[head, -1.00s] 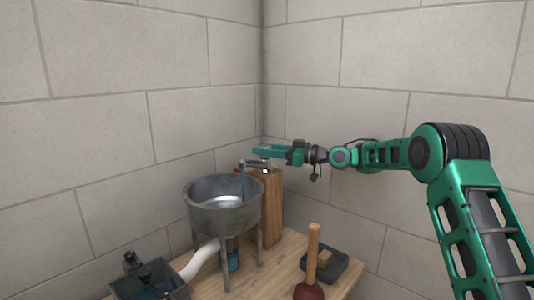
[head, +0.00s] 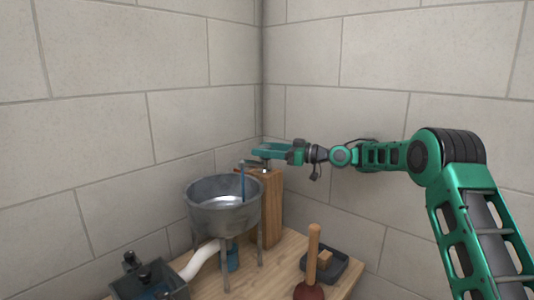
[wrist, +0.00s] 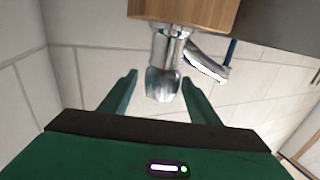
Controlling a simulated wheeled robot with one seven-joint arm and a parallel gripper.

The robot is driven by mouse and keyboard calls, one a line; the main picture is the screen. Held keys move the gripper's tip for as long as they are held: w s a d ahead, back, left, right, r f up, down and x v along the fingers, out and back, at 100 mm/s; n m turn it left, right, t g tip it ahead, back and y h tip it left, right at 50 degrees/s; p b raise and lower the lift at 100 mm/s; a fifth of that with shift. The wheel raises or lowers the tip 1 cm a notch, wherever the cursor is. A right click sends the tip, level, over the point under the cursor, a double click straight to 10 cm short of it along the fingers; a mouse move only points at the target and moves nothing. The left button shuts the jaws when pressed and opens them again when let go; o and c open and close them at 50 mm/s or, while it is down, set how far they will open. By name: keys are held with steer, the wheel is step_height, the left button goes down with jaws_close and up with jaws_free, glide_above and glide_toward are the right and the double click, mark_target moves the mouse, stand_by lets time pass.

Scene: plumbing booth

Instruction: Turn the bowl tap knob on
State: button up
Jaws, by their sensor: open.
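The bowl tap (head: 254,164) stands on a wooden post (head: 266,205), its spout over the metal bowl (head: 196,212). A thin blue stream (head: 242,182) runs from the spout down into the bowl. My gripper (head: 262,149) is at the top of the tap, and in the head view it largely hides the knob. The wrist view shows the scene upside down, with the silver knob (wrist: 162,84) between the two open fingers (wrist: 158,79). Gaps show on both sides of the knob. The spout (wrist: 205,67) and the blue stream (wrist: 230,52) are beside it.
A plunger (head: 313,255) and a dark tray (head: 338,268) with a wooden-looking block are on the wooden table (head: 268,278). A dark box (head: 150,282) and a white pipe (head: 200,259) are at the lower left. Block walls meet close behind the tap.

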mark_target(265, 145)
steer(key=shift+r, duration=0.1)
step_height(265, 145, up, 4)
steer(key=shift+r, duration=0.1)
steer(key=s+a+r, duration=0.6)
steer(key=s+a, duration=0.2)
steer(key=shift+s+r, duration=0.2)
steer(key=shift+r, duration=0.05)
